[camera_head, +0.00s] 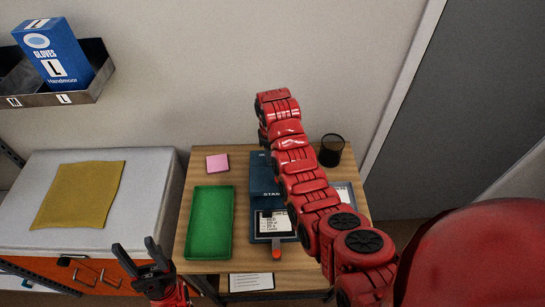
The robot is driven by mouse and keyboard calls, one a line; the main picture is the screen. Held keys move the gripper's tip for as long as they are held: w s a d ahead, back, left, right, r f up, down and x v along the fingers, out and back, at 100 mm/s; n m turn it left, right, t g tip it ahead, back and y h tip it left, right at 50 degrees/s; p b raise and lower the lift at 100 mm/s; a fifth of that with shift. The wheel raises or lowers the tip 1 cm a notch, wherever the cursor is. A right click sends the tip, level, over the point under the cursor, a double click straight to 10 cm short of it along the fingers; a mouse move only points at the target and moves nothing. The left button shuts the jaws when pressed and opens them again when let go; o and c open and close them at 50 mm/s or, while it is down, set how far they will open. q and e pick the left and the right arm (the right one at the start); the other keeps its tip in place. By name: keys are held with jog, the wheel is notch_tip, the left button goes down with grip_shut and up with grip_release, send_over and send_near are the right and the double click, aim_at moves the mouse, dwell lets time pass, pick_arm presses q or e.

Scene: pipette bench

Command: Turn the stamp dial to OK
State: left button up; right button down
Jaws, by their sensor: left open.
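A dark blue box (262,172), with partly covered lettering that starts "STAN", stands on the wooden table. It looks like the stamp unit. My red right arm crosses in front of it and hides its right part, and I cannot make out a dial or its setting. My left gripper (136,248) is open and empty, left of the table's front and apart from the box. My right gripper does not show.
A green tray (211,222) and a pink pad (217,163) lie on the table's (184,240) left side. A black mesh cup (331,150) stands at the back right. A yellow cloth (78,195) lies on the white-topped cabinet (150,190). A glove box (53,52) sits in a wall tray.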

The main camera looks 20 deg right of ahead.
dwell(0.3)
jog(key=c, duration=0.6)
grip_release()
